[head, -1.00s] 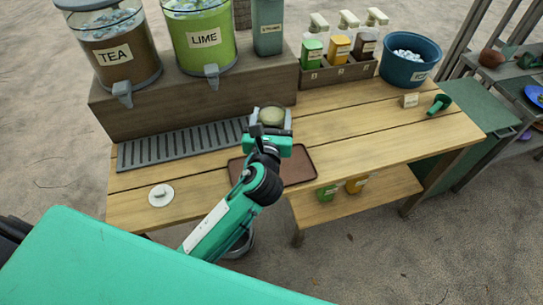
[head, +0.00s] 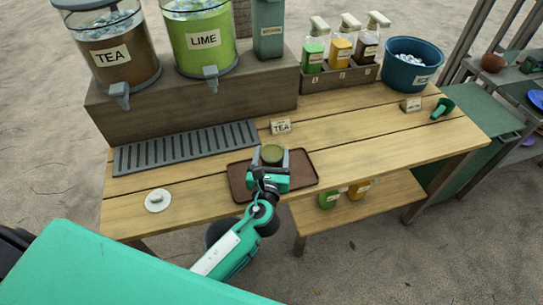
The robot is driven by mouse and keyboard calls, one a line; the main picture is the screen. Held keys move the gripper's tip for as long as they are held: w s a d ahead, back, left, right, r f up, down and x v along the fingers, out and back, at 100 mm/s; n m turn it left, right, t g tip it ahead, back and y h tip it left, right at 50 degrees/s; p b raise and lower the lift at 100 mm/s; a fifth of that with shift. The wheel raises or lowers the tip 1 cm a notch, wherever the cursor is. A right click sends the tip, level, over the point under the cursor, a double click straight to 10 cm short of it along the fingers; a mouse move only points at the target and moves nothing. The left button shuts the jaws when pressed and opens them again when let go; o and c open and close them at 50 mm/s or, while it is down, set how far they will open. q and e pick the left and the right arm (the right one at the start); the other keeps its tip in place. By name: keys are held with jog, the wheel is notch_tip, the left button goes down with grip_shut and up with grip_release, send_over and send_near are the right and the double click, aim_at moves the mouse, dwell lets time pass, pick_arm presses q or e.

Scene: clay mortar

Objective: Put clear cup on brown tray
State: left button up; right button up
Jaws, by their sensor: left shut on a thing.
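The brown tray (head: 303,172) lies on the wooden table near its front edge. My left gripper (head: 271,160) is over the tray, shut on a cup (head: 272,153). The cup's round top looks olive-brown, and the gripper's fingers stand on both sides of it. The cup is over or on the tray; I cannot tell whether its base touches, as the gripper hides its lower part. My right gripper is not in view.
A TEA dispenser (head: 108,52), a LIME dispenser (head: 202,38) and a drip grate (head: 185,147) are behind and left. A small TEA sign (head: 281,127) stands behind the tray. A blue ice bucket (head: 411,62) and bottles are at the back right.

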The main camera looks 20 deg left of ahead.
pick_arm(q)
jog(key=o, duration=1.4)
jog(key=shift+f, duration=0.1)
jog(key=o, duration=0.3)
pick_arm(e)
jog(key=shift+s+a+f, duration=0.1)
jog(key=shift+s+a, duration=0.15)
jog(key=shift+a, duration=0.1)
